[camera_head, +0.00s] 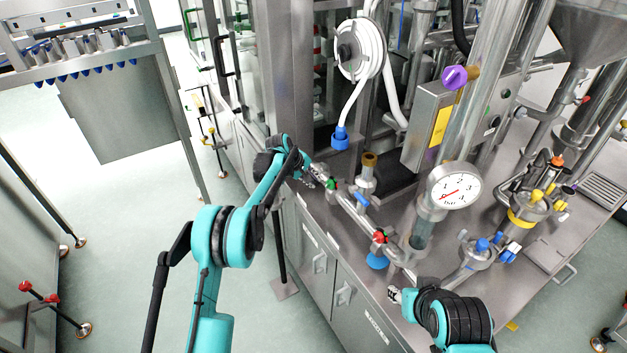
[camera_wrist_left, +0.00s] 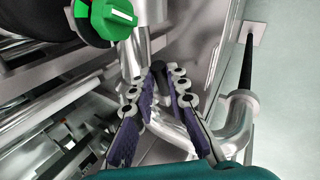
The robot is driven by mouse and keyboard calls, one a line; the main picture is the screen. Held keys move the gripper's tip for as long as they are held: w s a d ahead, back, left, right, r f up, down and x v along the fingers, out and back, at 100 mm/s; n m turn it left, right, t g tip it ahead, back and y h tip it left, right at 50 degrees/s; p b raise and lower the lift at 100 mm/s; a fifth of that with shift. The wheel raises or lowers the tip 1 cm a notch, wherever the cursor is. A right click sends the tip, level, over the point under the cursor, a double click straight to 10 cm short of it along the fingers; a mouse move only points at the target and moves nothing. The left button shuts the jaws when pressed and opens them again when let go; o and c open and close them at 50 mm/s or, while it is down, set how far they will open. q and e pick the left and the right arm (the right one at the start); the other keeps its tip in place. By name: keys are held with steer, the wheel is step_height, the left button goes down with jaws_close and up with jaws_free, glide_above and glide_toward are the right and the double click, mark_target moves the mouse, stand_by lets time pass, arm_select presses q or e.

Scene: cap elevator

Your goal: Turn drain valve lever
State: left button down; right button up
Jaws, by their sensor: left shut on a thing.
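My left gripper (camera_head: 314,177) reaches to the left end of the pipe run on the steel bench. In the left wrist view its two purple-padded fingers (camera_wrist_left: 168,88) close at the tips around a dark, round-ended lever (camera_wrist_left: 158,71). The lever stands among silver pipes, and its lower part is partly hidden by the fingers. A green valve knob (camera_wrist_left: 112,17) sits just above and left of the fingers; it also shows in the head view (camera_head: 331,184). My right gripper (camera_head: 394,294) is low at the bench's front edge, too small to read.
A red valve knob (camera_head: 380,237) and blue handle (camera_head: 377,261) sit along the pipe to the right. A pressure gauge (camera_head: 455,186) stands behind. A white hose reel (camera_head: 359,50) hangs above. The floor at left is mostly clear.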

arm_select(q)
steer(key=shift+w+a+r+n+g+h+p, duration=0.45)
steer(key=shift+w+r+g+h+p, duration=0.25)
steer(key=shift+g+p, duration=0.65)
steer(key=shift+s+p, duration=0.1)
steer(key=shift+p, duration=0.25)
steer(key=c, duration=1.5)
jaws_free()
steer(key=shift+r, duration=0.1)
steer(key=v, duration=1.2)
steer(key=shift+s, duration=0.15)
